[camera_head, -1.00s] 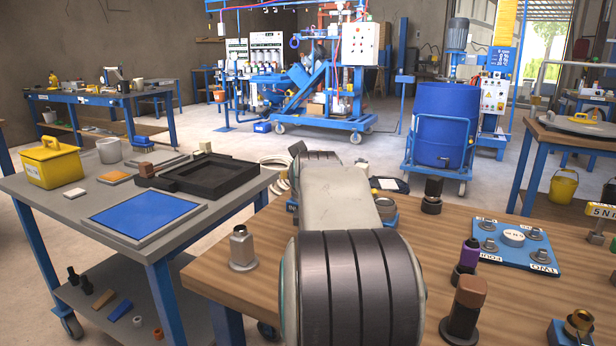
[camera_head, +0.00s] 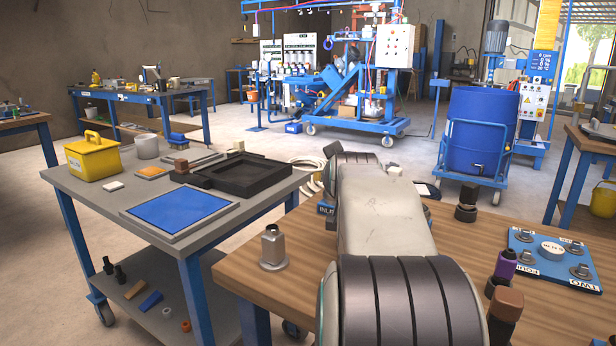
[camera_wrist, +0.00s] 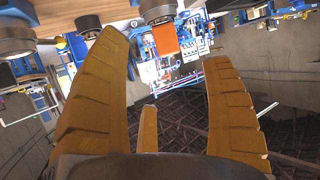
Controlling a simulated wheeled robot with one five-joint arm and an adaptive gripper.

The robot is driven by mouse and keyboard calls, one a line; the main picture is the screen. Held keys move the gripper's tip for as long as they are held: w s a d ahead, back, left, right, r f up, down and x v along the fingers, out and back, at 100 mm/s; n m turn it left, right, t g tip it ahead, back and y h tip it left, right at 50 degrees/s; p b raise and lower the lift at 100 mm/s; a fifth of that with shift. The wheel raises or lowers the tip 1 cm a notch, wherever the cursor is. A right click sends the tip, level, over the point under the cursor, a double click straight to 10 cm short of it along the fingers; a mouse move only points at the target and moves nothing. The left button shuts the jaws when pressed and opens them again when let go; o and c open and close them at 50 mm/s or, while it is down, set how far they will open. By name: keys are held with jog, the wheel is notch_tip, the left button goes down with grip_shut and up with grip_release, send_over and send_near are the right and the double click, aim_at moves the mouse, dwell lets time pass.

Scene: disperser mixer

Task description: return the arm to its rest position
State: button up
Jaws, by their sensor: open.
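My arm (camera_head: 385,215) reaches forward over the wooden bench (camera_head: 240,278) in the head view and covers part of the bench behind it. My gripper is hidden in that view. An orange-red block (camera_wrist: 166,40) shows beyond the fingertips.
A metal fitting (camera_head: 273,248) stands left of my arm. Right of it are a black fitting (camera_head: 467,201), a purple-topped piece (camera_head: 505,264), a brown-topped piece (camera_head: 505,312) and a blue plate (camera_head: 535,258). A grey cart (camera_head: 90,185) stands left, across a gap; a blue drum (camera_head: 478,130) stands behind.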

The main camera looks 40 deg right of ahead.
jog(key=s+a+r+n+g+y+p, duration=0.1)
jog(key=s+a+r+n+y+p, duration=0.15)
jog(key=a+p, duration=0.75)
jog(key=s+a+r+n+g+y+p, duration=0.15)
jog(key=a+r+y+p, duration=0.25)
jog(key=a+p, duration=0.6)
jog(key=s+a+r+n+g+y+p, duration=0.3)
jog(key=s+a+n+p, duration=0.2)
jog(key=s+a+p, duration=0.7)
jog(key=s+a, duration=0.2)
jog(key=a, duration=0.1)
jog(key=shift+g, duration=0.35)
